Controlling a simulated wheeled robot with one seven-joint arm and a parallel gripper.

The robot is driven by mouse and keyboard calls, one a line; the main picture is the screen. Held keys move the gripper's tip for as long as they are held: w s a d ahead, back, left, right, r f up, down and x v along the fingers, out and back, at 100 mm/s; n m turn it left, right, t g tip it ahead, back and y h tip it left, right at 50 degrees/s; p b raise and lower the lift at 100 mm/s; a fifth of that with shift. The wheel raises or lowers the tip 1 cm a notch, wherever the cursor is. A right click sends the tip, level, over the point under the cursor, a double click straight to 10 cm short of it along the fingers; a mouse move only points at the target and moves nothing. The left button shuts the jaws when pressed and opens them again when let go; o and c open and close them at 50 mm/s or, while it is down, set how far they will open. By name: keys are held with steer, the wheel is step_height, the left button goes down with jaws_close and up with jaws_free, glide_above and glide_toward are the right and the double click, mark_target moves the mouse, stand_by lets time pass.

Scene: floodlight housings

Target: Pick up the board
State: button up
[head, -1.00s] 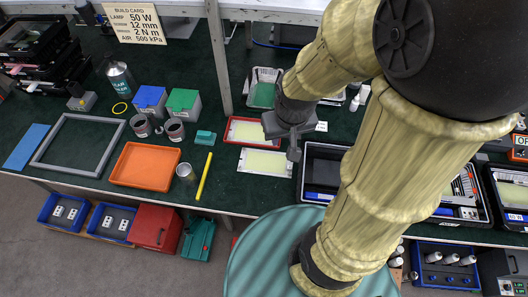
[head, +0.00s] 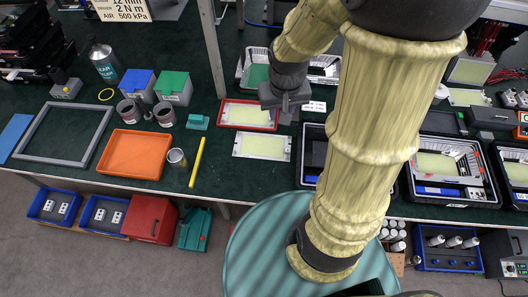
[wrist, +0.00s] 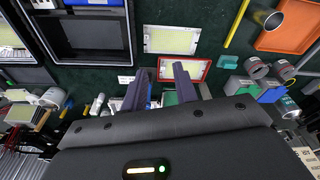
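Several pale yellow boards with light frames are in view, and I cannot tell which one is meant. One board (head: 262,146) lies bare on the green bench; it also shows in the wrist view (wrist: 172,40). Another board (head: 249,114) lies in a red-rimmed tray (head: 224,112), also seen in the wrist view (wrist: 195,68). A further board (head: 436,163) lies in a black bin on the right. My gripper (head: 285,103) is above the bench, just right of the red tray. In the wrist view its two fingers (wrist: 166,72) are apart with nothing between them.
An orange tray (head: 138,155), a yellow stick (head: 197,161), a metal cup (head: 177,157) and a grey frame (head: 63,134) lie to the left. A black case (head: 312,153) stands right of the bare board, partly hidden by my arm. A post (head: 209,45) rises behind the red tray.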

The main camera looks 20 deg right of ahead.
steer(key=w+d+f+m+g+b, duration=0.1)
steer(key=w+d+f+b, duration=0.2)
steer(key=f+b, duration=0.3)
steer(key=w+d+f+m+b, duration=0.2)
steer(key=w+d+f+b, duration=0.2)
steer(key=f+b, duration=0.3)
step_height(320, 180, down, 6)
steer(key=shift+w+d+r+g+b, duration=0.2)
steer(key=shift+w+d+g+b, duration=0.15)
steer(key=shift+w, duration=0.25)
steer(key=shift+a, duration=0.15)
steer(key=b, duration=0.1)
glide_above(288, 151)
step_height(288, 151, down, 12)
steer(key=shift+a+r, duration=0.1)
steer(key=shift+r, duration=0.1)
step_height(288, 151, down, 6)
steer(key=shift+r+b, duration=0.1)
steer(key=shift+b, duration=0.2)
